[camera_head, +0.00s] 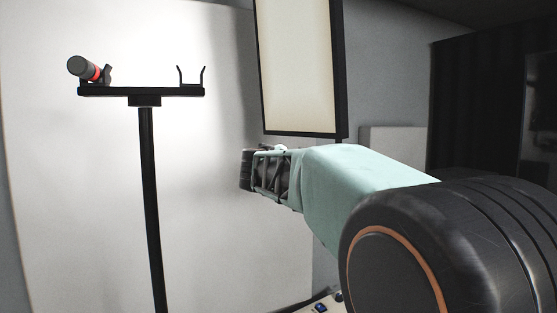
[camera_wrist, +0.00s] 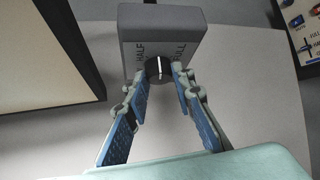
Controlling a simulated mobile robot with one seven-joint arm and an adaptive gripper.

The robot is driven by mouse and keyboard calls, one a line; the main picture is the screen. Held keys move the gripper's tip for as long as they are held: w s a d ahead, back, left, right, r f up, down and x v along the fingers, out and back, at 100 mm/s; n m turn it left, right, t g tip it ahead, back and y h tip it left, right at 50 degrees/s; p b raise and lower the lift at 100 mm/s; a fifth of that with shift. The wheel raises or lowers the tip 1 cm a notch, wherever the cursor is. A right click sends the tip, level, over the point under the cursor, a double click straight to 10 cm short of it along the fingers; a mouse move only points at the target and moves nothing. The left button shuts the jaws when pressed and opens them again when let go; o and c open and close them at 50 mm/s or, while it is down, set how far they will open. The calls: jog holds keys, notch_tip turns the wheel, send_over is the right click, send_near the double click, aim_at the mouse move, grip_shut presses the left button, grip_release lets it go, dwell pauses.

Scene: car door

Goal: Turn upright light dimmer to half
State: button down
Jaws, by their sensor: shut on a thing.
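The light dimmer is a grey box (camera_wrist: 162,32) at the top of the wrist view, with HALF printed on the left of its face and FULL on the right. Its round black knob (camera_wrist: 155,70) bears a white line that runs nearly straight up and down in the picture, between the two words. My gripper (camera_wrist: 162,78) is shut on the knob, one blue-padded finger on each side. In the head view my gripper (camera_head: 256,171) reaches left at mid-height. The dimmer cannot be made out clearly there.
A black stand (camera_head: 145,91) on the left bears a dark cylinder with a red band (camera_head: 84,69) and an empty fork. A black-framed pale panel (camera_head: 297,60) hangs above my arm, near the dimmer. A labelled board (camera_wrist: 303,32) lies at the wrist view's upper right.

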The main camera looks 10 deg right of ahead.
jog(key=shift+w+a+r+n+g+h+p, duration=0.1)
jog(key=shift+n+g+h+p, duration=0.05)
jog(key=shift+n+g, duration=0.65)
jog(key=shift+w+r+n+g+h+p, duration=0.1)
jog(key=shift+r+n+g+p, duration=0.1)
jog(key=shift+n+g, duration=0.55)
jog(key=shift+w+a+r+n+g+h+p, duration=0.1)
jog(key=shift+n+g+h+p, duration=0.05)
jog(key=shift+n+g, duration=0.65)
jog(key=shift+s+g, duration=0.1)
jog(key=shift+g, duration=0.15)
jog(key=c, duration=1.6)
grip_release()
jog(key=shift+d, duration=0.1)
jog(key=v, duration=1.2)
